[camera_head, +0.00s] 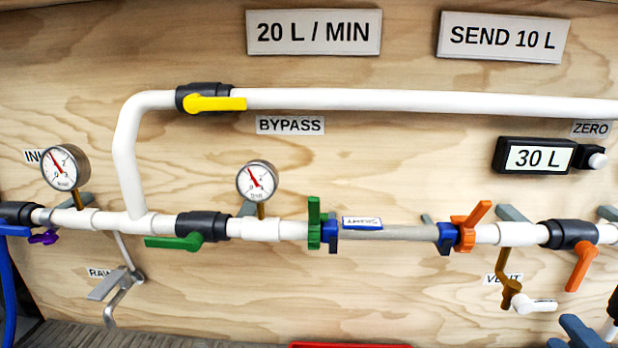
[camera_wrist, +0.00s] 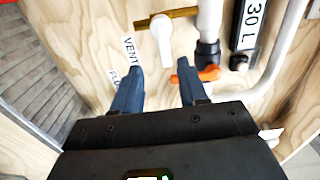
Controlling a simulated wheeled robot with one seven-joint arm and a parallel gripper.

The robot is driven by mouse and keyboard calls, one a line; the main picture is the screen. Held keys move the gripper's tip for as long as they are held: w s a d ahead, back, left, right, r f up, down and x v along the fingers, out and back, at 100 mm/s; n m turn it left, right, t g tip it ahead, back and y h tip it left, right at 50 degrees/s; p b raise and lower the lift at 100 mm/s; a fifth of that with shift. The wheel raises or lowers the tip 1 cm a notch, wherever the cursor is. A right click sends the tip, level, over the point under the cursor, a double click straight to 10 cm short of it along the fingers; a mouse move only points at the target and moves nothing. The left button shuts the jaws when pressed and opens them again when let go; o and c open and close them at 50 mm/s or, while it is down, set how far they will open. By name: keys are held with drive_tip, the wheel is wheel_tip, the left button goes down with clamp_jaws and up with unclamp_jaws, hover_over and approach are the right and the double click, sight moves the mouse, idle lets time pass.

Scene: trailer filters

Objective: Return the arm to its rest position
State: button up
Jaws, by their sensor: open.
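My gripper (camera_wrist: 160,66) is open in the wrist view, its two blue-grey fingers apart with nothing between them. They point toward the plywood panel (camera_wrist: 85,60), near the white vent handle (camera_wrist: 161,38) and an orange valve lever (camera_wrist: 190,76). Whether they touch anything is hard to tell. In the head view, blue-grey parts that look like my gripper's fingers (camera_head: 582,332) show at the lower right edge, below the vent valve (camera_head: 511,290). The rest of my arm is out of that picture.
White pipes cross the plywood panel (camera_head: 380,155). The yellow bypass lever (camera_head: 215,104) and green lever (camera_head: 175,242) lie along their pipes; the right orange lever (camera_head: 581,268) hangs down. Two gauges and a display (camera_head: 536,157) reading 30 L stand out. A red object (camera_head: 350,345) shows at the bottom.

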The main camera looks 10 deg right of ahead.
drive_tip(key=s+a+f+n+g, duration=0.1)
drive_tip(key=s+a+f+n, duration=0.35)
drive_tip(key=a, duration=0.25)
drive_tip(key=s+a+n+y, duration=0.2)
drive_tip(key=s+a+n, duration=0.5)
drive_tip(key=s+n, duration=0.1)
drive_tip(key=s+a+r+n+g+y, duration=0.1)
drive_tip(key=s+a+n+y, duration=0.2)
drive_tip(key=s+a+n, duration=0.4)
drive_tip(key=s+n, duration=0.1)
drive_tip(key=s, duration=0.2)
drive_tip(key=shift+s+a+r, duration=0.15)
drive_tip(key=shift+s+r, duration=0.15)
drive_tip(key=shift+s, duration=0.1)
